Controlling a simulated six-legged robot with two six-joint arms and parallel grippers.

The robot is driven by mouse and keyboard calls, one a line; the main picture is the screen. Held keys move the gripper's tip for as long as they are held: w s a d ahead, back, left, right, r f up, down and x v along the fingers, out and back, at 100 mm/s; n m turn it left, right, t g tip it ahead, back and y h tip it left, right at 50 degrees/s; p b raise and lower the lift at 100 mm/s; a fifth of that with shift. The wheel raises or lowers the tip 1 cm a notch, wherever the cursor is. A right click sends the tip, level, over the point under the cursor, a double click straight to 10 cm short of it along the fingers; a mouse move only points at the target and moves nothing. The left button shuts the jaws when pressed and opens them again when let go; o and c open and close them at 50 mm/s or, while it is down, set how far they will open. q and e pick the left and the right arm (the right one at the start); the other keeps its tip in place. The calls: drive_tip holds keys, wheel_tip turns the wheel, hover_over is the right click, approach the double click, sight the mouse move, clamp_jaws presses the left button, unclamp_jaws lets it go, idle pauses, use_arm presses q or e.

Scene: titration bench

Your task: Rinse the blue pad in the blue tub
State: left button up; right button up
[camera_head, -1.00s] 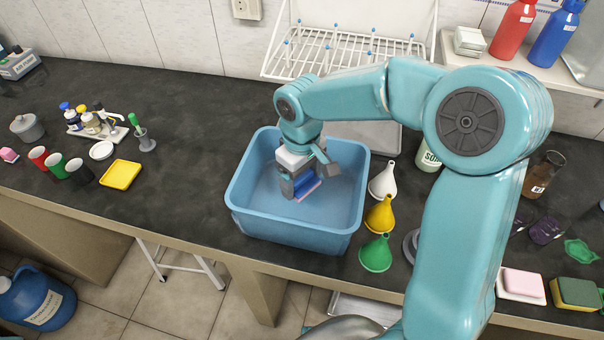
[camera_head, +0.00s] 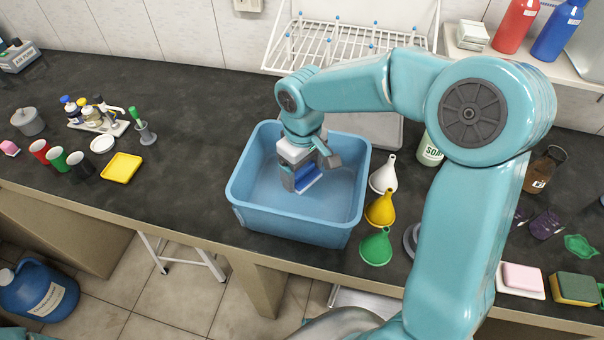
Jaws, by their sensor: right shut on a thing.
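The blue tub (camera_head: 293,224) stands on the dark bench near its front edge, in the middle of the head view. My right gripper (camera_head: 302,183) points down inside the tub, within its walls. It is shut on the blue pad (camera_head: 309,182), which shows as a small blue piece between the grey fingers. Part of the pad is hidden by the fingers. I cannot tell whether the pad touches the tub's floor or any water. My left gripper is not in view.
White (camera_head: 384,176), yellow (camera_head: 380,208) and green (camera_head: 376,247) funnels stand close to the tub's right side. A white wire rack (camera_head: 335,45) is behind it. A yellow tray (camera_head: 122,167) and several cups lie left; the bench between is clear. My right arm covers the right side.

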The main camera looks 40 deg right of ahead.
sight(303, 169)
drive_tip(key=shift+r+p, duration=3.1)
drive_tip(key=shift+r, duration=1.2)
wheel_tip(303, 169, up, 4)
drive_tip(key=p, duration=0.3)
